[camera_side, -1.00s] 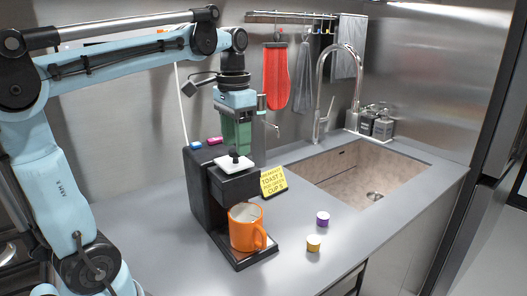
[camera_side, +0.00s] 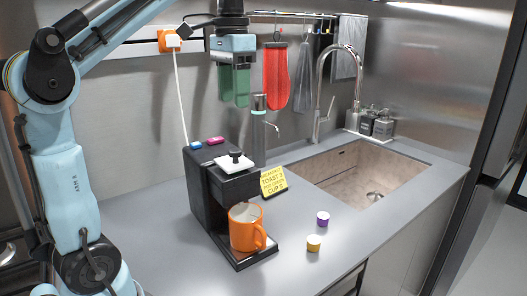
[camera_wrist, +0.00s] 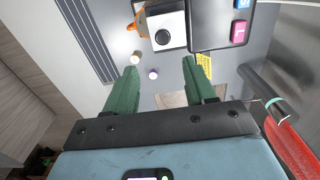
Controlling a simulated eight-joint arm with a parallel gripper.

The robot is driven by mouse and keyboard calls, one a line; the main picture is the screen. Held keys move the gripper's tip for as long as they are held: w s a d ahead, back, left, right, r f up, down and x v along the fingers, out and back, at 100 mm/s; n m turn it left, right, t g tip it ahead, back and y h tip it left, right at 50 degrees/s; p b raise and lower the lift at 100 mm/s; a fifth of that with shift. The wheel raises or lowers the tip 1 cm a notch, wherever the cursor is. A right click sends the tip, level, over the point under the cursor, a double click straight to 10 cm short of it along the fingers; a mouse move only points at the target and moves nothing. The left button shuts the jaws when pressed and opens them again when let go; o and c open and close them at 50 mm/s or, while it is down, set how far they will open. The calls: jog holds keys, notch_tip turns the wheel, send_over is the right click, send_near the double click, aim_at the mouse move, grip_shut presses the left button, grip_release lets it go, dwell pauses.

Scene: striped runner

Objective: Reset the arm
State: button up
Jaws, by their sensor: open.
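My gripper (camera_side: 234,88) is open and empty, raised in the air above and behind the black coffee machine (camera_side: 202,194) in the side view. Its two green fingers stand apart in the wrist view (camera_wrist: 160,85), with nothing between them but the counter far below. The coffee machine has a white lid with a black knob (camera_side: 235,157) on top. An orange mug (camera_side: 246,228) stands upright on the machine's drip tray. The machine's top and part of the mug also show at the top of the wrist view.
A purple capsule (camera_side: 322,218) and a yellow capsule (camera_side: 313,243) stand on the counter. A yellow note (camera_side: 273,181) stands beside the machine. The sink (camera_side: 365,172) is at right. A red mitt (camera_side: 276,78) and grey cloths hang from a rail right of my gripper.

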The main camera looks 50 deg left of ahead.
jog(key=s+d+f+t, duration=0.1)
jog(key=d+f+t, duration=0.2)
jog(key=f, duration=0.8)
jog(key=s+d+f+t, duration=0.2)
jog(key=d+f+t, duration=0.2)
jog(key=d+f, duration=0.3)
notch_tip(320, 180, down, 4)
jog(key=shift+f, duration=0.1)
